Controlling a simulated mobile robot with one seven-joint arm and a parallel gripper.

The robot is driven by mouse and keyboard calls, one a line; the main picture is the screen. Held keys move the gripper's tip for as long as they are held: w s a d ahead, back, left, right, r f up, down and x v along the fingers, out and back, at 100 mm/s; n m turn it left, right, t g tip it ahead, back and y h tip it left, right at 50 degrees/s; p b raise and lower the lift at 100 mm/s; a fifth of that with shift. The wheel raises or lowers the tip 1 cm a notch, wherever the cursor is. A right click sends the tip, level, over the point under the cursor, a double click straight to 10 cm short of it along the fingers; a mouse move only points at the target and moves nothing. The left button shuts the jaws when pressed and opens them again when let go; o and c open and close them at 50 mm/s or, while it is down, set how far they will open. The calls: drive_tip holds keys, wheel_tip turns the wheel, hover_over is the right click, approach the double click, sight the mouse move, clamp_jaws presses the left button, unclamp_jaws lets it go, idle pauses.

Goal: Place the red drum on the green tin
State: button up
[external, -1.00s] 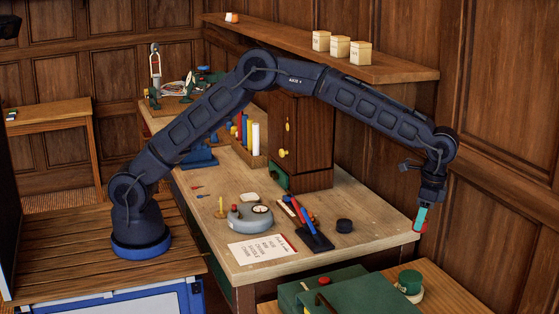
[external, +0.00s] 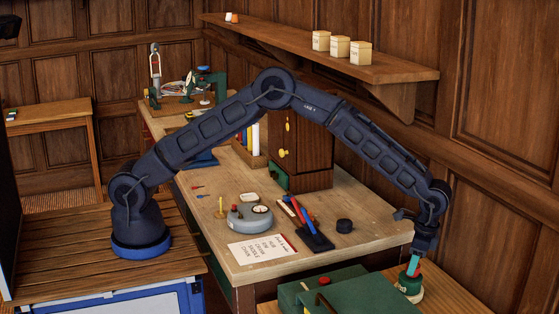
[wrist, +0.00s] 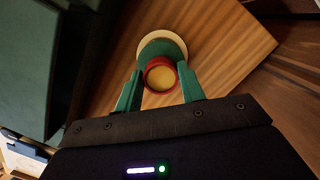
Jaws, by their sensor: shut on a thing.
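The red drum (wrist: 147,72) has a tan top and sits between my gripper's green fingers in the wrist view. My gripper (wrist: 160,70) is shut on it. In the external view my gripper (external: 413,270) points down, with the red drum (external: 411,272) at its tips, directly over the green tin (external: 410,288). In the wrist view the green tin (wrist: 158,45) with a cream rim shows behind the drum, partly hidden by it. I cannot tell whether drum and tin touch.
The tin stands on a low wooden table (external: 447,300) at the front right. A large green case (external: 365,297) is close to its left. The workbench (external: 360,262) with a gauge and a pen stand is behind. A panelled wall is to the right.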

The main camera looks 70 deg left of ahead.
sight(419, 267)
drive_tip(key=shift+f, duration=0.3)
drive_tip(key=shift+f, duration=0.15)
drive_tip(key=o, duration=1.1)
drive_tip(key=shift+c, duration=0.2)
wheel_tip(419, 267, up, 12)
drive_tip(key=w+d, duration=0.1)
drive_tip(key=shift+w+d, duration=0.15)
